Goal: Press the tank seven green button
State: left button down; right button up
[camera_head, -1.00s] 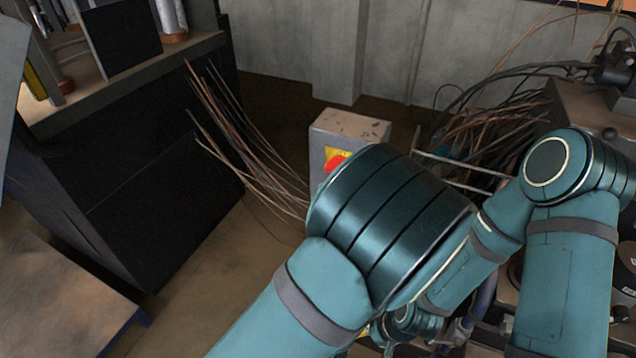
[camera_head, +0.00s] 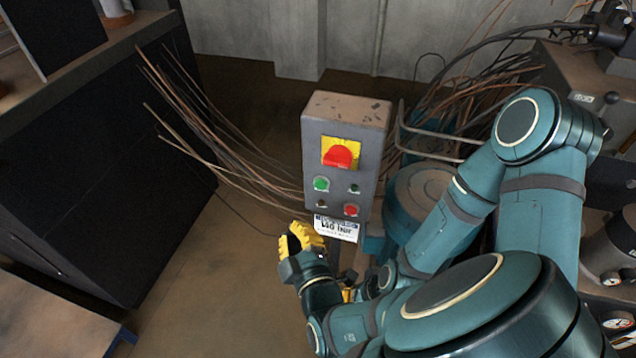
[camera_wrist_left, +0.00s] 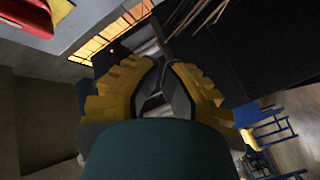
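A grey control box (camera_head: 345,115) stands upright in the middle of the head view. Its front has a green button (camera_head: 321,184) at left, a red button (camera_head: 351,210) at lower right, a small dark button (camera_head: 354,188) and a red knob (camera_head: 338,157) on a yellow plate. A white label (camera_head: 336,228) hangs below; its text is blurred. My left gripper (camera_head: 301,238) is below and left of the green button, apart from it. Its yellow fingers (camera_wrist_left: 160,66) close together at the tips, with nothing held. A yellow bit of my right gripper (camera_head: 348,295) shows below the box, mostly hidden.
Thin brown rods or wires (camera_head: 225,150) fan out left of the box. A black cabinet (camera_head: 100,170) stands at left. A blue-grey drum (camera_head: 420,195) and dark cables (camera_head: 470,100) lie to the right. Floor is open left of my gripper.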

aim_at(321, 184)
pick_arm(q)
jog(key=w+d, duration=0.2)
jog(key=w, duration=0.6)
jog(key=shift+w+d+p, duration=0.2)
jog(key=shift+d+p, duration=0.1)
jog(key=shift+d, duration=0.1)
jog(key=shift+w, duration=0.1)
dwell(1.4)
jog(key=shift+w+d, duration=0.15)
jog(key=shift+w, duration=0.15)
jog(key=shift+w+d+b, duration=0.1)
jog(key=shift+w+b, duration=0.25)
jog(key=shift+w, duration=0.1)
dwell(0.8)
jog(key=shift+s, duration=0.1)
jog(key=shift+s+a, duration=0.25)
jog(key=shift+s, duration=0.5)
